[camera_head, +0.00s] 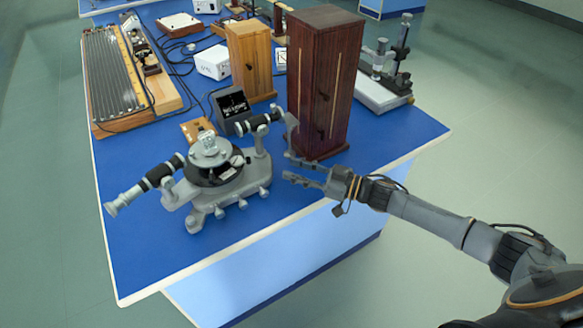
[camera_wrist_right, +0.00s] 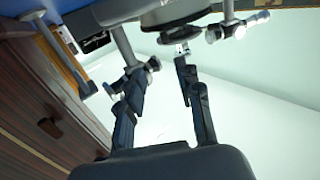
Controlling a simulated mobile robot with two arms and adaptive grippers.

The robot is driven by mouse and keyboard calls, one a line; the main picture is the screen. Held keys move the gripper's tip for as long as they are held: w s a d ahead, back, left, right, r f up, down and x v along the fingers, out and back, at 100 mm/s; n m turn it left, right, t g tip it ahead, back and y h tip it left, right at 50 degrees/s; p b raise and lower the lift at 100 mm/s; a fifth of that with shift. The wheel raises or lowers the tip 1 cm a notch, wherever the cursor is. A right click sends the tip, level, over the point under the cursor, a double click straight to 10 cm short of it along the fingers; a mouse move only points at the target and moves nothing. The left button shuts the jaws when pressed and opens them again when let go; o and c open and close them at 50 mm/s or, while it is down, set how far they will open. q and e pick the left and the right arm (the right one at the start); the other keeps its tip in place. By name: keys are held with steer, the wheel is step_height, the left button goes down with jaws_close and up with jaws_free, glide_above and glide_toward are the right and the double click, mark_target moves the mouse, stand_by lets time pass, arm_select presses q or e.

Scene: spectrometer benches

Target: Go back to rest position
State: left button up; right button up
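My right gripper (camera_head: 302,170) reaches in from the right over the blue bench (camera_head: 140,268). Its fingers are spread apart and point at the grey spectrometer (camera_head: 215,165). In the right wrist view the open fingers (camera_wrist_right: 160,72) have nothing gripped between them, and parts of the spectrometer (camera_wrist_right: 178,14) show beyond their tips. I cannot tell whether the fingers touch the spectrometer. My left gripper is in neither view.
A tall dark wooden cabinet (camera_head: 325,75) stands close behind my right gripper, and fills the left of the wrist view (camera_wrist_right: 40,110). A lighter wooden box (camera_head: 250,62), a black display (camera_head: 231,108) and a grey stand (camera_head: 385,88) are near. The bench's front left corner is clear.

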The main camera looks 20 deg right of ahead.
stand_by(0.3)
steer(key=a+f+m+h, duration=0.1)
steer(key=s+a+f+m+t+h, duration=0.1)
steer(key=a, duration=0.1)
steer(key=a+m+h, duration=0.1)
steer(key=a, duration=0.1)
steer(key=shift+s+a+f+t+h, duration=0.1)
steer(key=shift+s+f+t+h, duration=0.2)
steer(key=shift+f+t, duration=0.1)
steer(key=s+f+m+h, duration=0.1)
steer(key=h, duration=0.1)
steer(key=s+a+f+m+h, duration=0.1)
steer(key=s+h, duration=0.1)
steer(key=shift+s+a+f, duration=0.15)
steer(key=shift+s+a, duration=0.05)
steer(key=shift+s, duration=0.1)
steer(key=s+d+f+m+g+h, duration=0.1)
steer(key=s+d+f+g+h, duration=0.3)
steer(key=s, duration=0.9)
steer(key=s+d+r+m+g+h, duration=0.15)
steer(key=s+g, duration=0.45)
steer(key=s, duration=0.7)
step_height(320, 180, down, 28)
steer(key=s+g, duration=0.2)
steer(key=s+d+f+g, duration=0.1)
steer(key=s+d+f, duration=0.2)
steer(key=s+f, duration=1.2)
steer(key=shift+s+f, duration=0.2)
steer(key=shift+s, duration=0.6)
